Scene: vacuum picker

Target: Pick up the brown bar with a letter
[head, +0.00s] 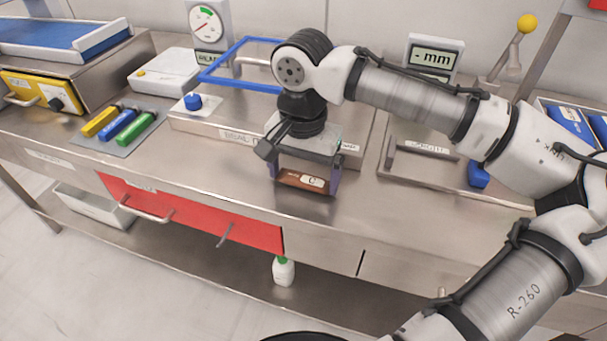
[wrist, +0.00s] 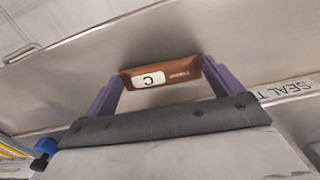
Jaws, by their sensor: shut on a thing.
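The brown bar (head: 290,179) has a white label with the letter C. It lies between the two purple fingers of my gripper (head: 304,183), near the front edge of the steel bench. In the wrist view the brown bar (wrist: 180,75) spans the gap between the fingertips of my gripper (wrist: 163,80), and its label reads upside down. My gripper is shut on the bar, touching its two ends. I cannot tell whether the bar still touches the bench.
Yellow, blue and green bars (head: 119,123) lie on a grey mat to the left. A steel sealing unit (head: 215,124) with a raised blue frame (head: 212,77) stands behind my gripper. A steel tray (head: 440,180) is to the right. The bench front between is clear.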

